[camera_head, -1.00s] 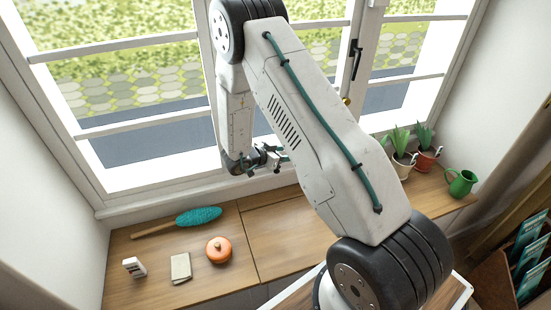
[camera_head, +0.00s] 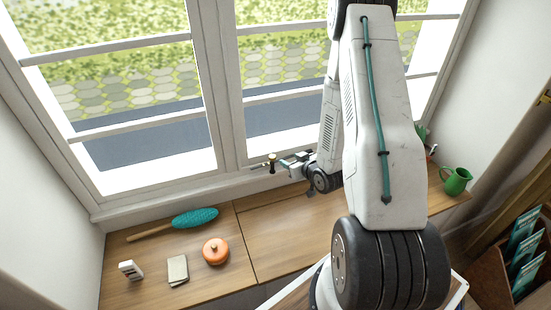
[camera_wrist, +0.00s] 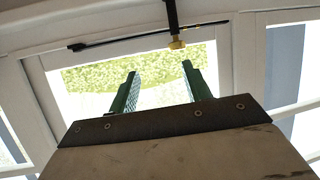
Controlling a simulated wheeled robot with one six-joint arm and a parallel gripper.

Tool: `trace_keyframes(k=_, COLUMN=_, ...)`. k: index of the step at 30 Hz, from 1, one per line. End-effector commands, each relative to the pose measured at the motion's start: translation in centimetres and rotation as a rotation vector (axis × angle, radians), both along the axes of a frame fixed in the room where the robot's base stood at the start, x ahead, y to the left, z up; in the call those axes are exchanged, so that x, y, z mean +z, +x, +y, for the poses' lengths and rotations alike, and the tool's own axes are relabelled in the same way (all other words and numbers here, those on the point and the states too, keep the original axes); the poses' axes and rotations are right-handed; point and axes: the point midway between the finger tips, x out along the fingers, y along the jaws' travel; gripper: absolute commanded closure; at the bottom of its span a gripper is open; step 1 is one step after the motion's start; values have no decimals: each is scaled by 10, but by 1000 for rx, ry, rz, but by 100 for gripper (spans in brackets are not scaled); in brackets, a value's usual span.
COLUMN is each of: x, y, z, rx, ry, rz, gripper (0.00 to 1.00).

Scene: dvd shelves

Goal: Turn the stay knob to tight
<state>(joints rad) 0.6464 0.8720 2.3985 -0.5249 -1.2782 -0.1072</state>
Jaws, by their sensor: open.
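The stay knob (camera_wrist: 177,42) is a small brass-coloured piece in the wrist view. It sits on the thin dark stay bar (camera_wrist: 120,38), below a black upright part. In the head view the small dark and brass knob (camera_head: 272,160) stands at the window's lower frame. My gripper (camera_head: 285,161) is just right of it, pointing left. In the wrist view my open gripper (camera_wrist: 160,69) has its two green fingers apart and nothing between them. The knob lies beyond the fingertips, nearer the right finger, and looks untouched. Its turn position cannot be told.
The wooden sill (camera_head: 255,240) holds a teal duster (camera_head: 195,218), an orange pot (camera_head: 216,251), a notepad (camera_head: 177,270), a white block (camera_head: 131,270) and a green jug (camera_head: 456,181). My arm hides part of the window. The sill's middle is clear.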

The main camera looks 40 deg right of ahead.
Motion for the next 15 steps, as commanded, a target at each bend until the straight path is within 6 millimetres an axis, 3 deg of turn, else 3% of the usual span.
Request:
trace_keyframes(k=4, x=1, y=1, z=20, rx=85, ry=27, rz=-9, gripper=52)
trace_keyframes(k=8, x=-3, y=11, z=22, rx=91, ry=34, rz=-12, gripper=52)
trace_keyframes(k=15, x=-18, y=48, z=22, rx=91, ry=33, rz=-13, gripper=52)
